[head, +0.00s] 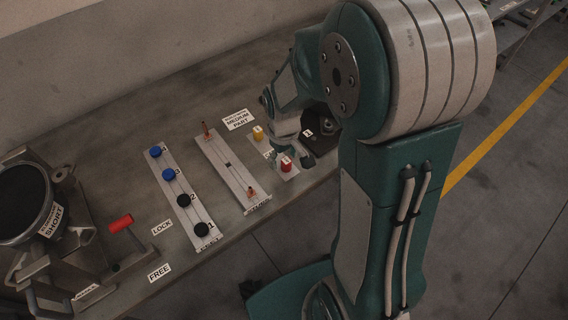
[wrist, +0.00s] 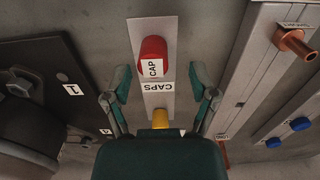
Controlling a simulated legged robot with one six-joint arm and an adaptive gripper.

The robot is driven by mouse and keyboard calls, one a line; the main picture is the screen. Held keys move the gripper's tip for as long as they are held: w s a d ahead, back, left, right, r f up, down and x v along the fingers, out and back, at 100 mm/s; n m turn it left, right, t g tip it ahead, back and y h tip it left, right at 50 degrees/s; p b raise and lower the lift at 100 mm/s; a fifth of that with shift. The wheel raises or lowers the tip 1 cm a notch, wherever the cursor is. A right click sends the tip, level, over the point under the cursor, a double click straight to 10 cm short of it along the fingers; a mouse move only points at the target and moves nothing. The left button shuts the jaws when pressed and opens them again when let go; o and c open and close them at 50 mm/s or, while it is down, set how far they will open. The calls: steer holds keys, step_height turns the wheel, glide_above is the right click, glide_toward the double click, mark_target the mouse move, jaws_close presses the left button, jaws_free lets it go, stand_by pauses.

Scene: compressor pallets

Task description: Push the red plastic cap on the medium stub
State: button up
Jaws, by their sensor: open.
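The red plastic cap (head: 286,164) stands on the pale caps plate (wrist: 158,25) at the front edge of the bench. In the wrist view the red cap (wrist: 146,48) carries a white CAP label and lies ahead of my open fingers. My gripper (wrist: 160,80) is open and empty, with one finger on each side of the plate; in the head view my gripper (head: 284,148) hangs close to the caps, partly hidden by my arm. A yellow cap (head: 258,133) stands behind the red one. A board (head: 226,158) left of the caps bears copper stubs (head: 251,191) (head: 207,130); I cannot tell which is the medium stub.
A strip with blue and black knobs (head: 168,174) lies left of the stub board. Further left are a red-handled lever (head: 121,223) and a dark round part (head: 24,200). A dark plate (wrist: 55,75) lies left of the caps in the wrist view.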

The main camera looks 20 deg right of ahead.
steer(key=shift+d+f, duration=0.5)
steer(key=shift+a, duration=0.3)
steer(key=shift+d, duration=0.25)
steer(key=shift+a, duration=0.2)
stand_by(0.3)
jaws_close()
steer(key=shift+r, duration=0.1)
